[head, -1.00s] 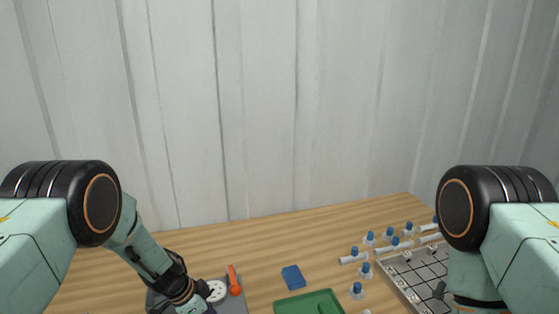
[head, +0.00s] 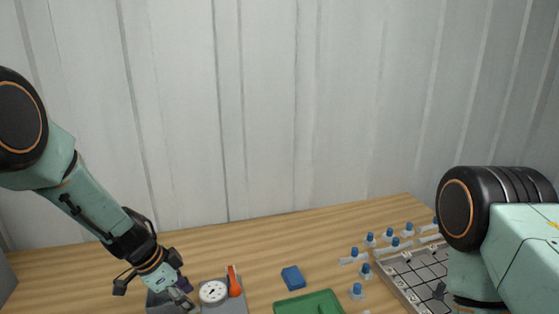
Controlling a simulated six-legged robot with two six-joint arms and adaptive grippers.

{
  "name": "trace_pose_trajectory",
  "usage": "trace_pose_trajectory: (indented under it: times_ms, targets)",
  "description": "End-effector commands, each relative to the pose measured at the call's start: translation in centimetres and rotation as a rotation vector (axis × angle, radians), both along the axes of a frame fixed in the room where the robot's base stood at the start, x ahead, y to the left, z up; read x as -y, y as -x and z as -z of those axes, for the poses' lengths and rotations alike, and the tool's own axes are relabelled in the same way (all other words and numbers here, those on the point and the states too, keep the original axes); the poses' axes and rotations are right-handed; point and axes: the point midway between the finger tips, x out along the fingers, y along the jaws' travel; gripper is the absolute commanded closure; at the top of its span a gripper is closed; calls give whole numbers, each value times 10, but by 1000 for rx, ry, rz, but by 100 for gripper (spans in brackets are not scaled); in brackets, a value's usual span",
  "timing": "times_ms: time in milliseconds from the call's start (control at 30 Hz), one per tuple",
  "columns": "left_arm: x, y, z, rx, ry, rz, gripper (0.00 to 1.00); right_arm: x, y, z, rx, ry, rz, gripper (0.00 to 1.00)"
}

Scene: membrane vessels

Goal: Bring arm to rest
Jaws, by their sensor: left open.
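My left arm comes in from the left in the head view, and its left gripper (head: 182,300) points down over the grey holder at the lower left. The gripper is open, and I see nothing between its fingers, though the tips are close to the lower picture edge. A round white gauge (head: 213,292) and an orange-handled tool (head: 235,281) sit on the grey holder just right of the gripper. My right arm stands at the right edge. Its gripper is not clearly visible; the arm's lower end covers part of the gridded tray.
A blue block (head: 293,278) lies on the wooden table (head: 300,235). A green tray (head: 310,303) is in front of it. A ribbed pale wall (head: 270,110) rises behind the table.

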Motion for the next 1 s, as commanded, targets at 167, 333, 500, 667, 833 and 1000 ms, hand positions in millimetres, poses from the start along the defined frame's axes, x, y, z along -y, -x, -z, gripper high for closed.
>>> trace_pose_trajectory:
  times_ms: [167,333,500,667,833,1000]
  targets:
    - [9,-2,26,-8,-3,2,50,0,0,0,-1,0,0,13]
    - [18,-6,50,-8,-3,3,50,0,0,0,-1,0,0,13]
    - [28,-11,76,-8,-2,4,50,0,0,0,-1,0,0,13]
    - [36,-15,100,-7,-2,3,50,0,0,0,-1,0,0,13]
    - [41,-18,111,-5,-1,-57,50,0,0,0,-1,0,0,13]
    - [42,-17,111,-7,-1,-180,50,0,0,0,-1,0,0,13]
